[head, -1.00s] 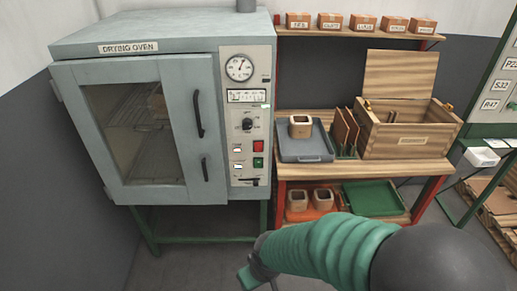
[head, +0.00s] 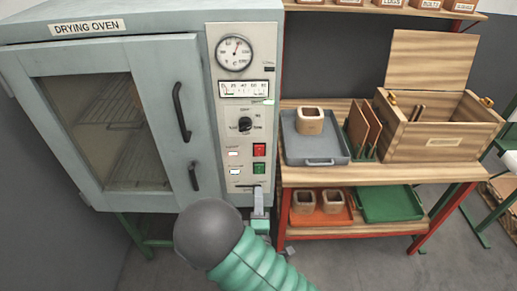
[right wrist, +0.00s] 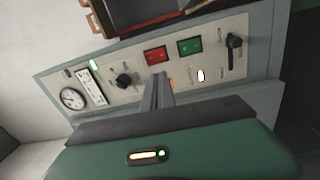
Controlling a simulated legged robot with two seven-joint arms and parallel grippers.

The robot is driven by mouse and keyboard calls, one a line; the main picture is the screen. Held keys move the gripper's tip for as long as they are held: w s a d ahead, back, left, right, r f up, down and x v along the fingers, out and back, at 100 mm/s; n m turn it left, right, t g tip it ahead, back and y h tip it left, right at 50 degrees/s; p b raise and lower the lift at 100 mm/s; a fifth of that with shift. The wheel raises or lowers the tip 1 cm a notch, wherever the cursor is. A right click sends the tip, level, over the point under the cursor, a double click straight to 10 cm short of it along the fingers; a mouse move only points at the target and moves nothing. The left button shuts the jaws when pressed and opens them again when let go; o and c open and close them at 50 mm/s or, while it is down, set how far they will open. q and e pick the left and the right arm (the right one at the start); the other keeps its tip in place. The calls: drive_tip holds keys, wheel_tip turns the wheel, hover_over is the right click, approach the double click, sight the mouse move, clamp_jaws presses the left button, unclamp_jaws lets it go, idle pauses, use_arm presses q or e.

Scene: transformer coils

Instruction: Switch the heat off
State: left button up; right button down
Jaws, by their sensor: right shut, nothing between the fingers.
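The drying oven's control panel (head: 245,100) carries a round gauge (head: 234,53), a strip meter (head: 243,89), a black knob (head: 245,124), a red button (head: 259,149) and a green button (head: 258,168). Small white lamps (head: 234,153) sit left of the buttons. A black lever is at the panel's bottom, partly hidden by my gripper in the head view; the right wrist view shows this lever (right wrist: 234,52) at the panel's end. My right gripper (head: 258,196) is shut and empty, in front of the panel's lower part. In the right wrist view its fingers (right wrist: 158,92) point toward the red button (right wrist: 156,55). My left gripper is out of view.
The oven door (head: 125,120) is closed, with dark vertical handles. Right of the oven, a wooden bench (head: 390,174) holds a grey tray (head: 320,161) with a wooden piece and an open wooden box (head: 440,140). Orange and green trays (head: 395,203) lie on its lower shelf.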

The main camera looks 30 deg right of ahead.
approach(258, 149)
drive_tip(key=shift+n+t, duration=0.3)
drive_tip(key=x, duration=0.6)
drive_tip(key=shift+d+f+b, duration=0.1)
drive_tip(key=shift+f+b, duration=0.2)
drive_tip(key=shift+b, duration=0.05)
drive_tip(key=shift+w+d, duration=0.2)
drive_tip(key=shift+w, duration=0.15)
drive_tip(key=shift+r, duration=0.1)
